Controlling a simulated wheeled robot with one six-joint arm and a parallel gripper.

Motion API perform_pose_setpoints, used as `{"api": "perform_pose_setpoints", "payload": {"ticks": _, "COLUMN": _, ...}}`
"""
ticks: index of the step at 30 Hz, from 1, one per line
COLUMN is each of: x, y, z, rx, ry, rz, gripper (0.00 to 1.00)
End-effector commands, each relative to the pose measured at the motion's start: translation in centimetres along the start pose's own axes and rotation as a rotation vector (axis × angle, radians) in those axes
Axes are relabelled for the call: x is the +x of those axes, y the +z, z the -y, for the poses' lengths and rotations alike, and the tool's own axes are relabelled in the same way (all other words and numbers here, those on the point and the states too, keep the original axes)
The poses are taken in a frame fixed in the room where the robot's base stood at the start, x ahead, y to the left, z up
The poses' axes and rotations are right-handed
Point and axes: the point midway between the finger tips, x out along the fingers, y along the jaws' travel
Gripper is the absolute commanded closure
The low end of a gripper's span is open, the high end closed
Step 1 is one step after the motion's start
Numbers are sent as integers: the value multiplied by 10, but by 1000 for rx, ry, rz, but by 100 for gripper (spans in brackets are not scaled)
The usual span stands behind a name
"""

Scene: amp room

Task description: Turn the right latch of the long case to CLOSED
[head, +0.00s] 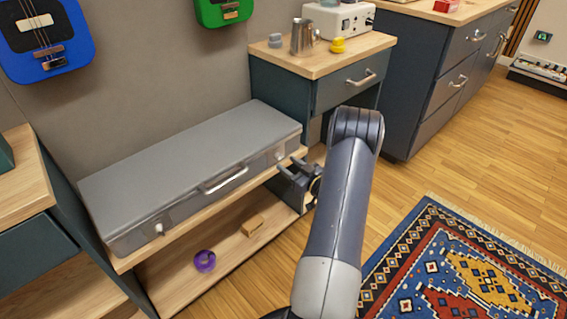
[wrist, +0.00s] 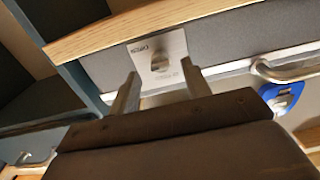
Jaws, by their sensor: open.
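The long grey case (head: 190,165) lies closed on a low wooden shelf. Its right latch (head: 280,156) is a small pale knob at the right end of the front face. My gripper (head: 289,164) is in front of that end of the case. In the wrist view my gripper (wrist: 160,80) is open, its two fingers on either side of the knob's line; contact is not visible.
The case's handle (head: 224,179) and left latch (head: 159,228) are further left on the front. A purple ring (head: 204,261) and a wooden block (head: 252,225) lie on the lower shelf. A drawer cabinet (head: 338,90) stands just right of the case.

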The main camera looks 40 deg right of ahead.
Motion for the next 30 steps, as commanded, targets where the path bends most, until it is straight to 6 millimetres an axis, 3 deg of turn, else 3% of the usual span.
{"api": "perform_pose_setpoints", "payload": {"ticks": 6, "x": 27, "y": 0, "z": 0, "rx": -1, "ry": -1, "rz": 0, "gripper": 54}}
{"api": "perform_pose_setpoints", "payload": {"ticks": 17, "x": 32, "y": 0, "z": 0, "rx": 1, "ry": 1, "rz": 1, "gripper": 54}}
{"api": "perform_pose_setpoints", "payload": {"ticks": 30, "x": 32, "y": 0, "z": 0, "rx": 0, "ry": 1, "rz": 0, "gripper": 90}}
